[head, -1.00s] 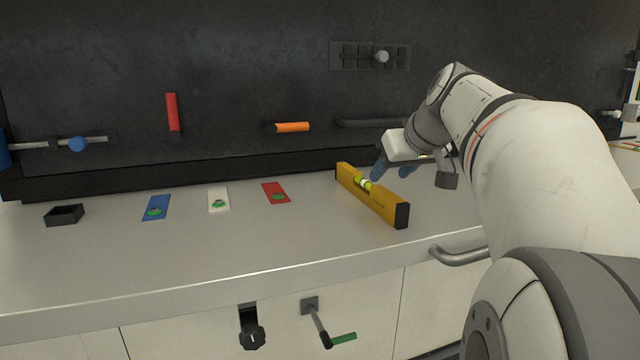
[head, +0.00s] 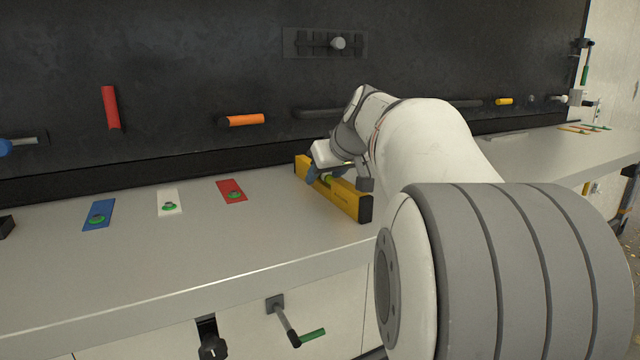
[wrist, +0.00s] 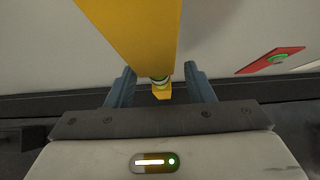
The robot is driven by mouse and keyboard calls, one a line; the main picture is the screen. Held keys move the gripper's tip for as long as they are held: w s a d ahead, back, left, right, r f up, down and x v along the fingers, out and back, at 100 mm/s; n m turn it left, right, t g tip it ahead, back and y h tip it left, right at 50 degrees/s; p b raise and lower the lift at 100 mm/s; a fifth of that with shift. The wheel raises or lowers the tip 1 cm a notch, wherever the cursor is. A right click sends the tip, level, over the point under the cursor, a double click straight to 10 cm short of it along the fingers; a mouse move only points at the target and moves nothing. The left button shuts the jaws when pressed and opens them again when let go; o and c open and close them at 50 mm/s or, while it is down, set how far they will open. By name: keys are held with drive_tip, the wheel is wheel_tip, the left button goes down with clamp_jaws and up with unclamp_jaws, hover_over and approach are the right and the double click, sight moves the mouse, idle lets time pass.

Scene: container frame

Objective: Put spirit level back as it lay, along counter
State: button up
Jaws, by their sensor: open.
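The yellow spirit level (head: 346,196) with black end caps stands on its narrow edge on the counter (head: 190,250). It lies slantwise, from the back left to the front right. My gripper (head: 318,177) is at its rear half, close to the green vial. In the wrist view, the yellow level (wrist: 128,30) runs between the two blue fingers of my gripper (wrist: 159,72), which are apart with gaps at its sides. The head view partly hides the level's middle behind the gripper; contact cannot be told.
Blue (head: 98,214), white (head: 169,202) and red (head: 232,191) plates with green buttons lie to the left. The black back wall carries a red handle (head: 111,107) and an orange handle (head: 242,120). The counter front left is clear.

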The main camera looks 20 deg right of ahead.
drive_tip(key=shift+c, duration=0.3)
clamp_jaws()
drive_tip(key=shift+r, duration=0.1)
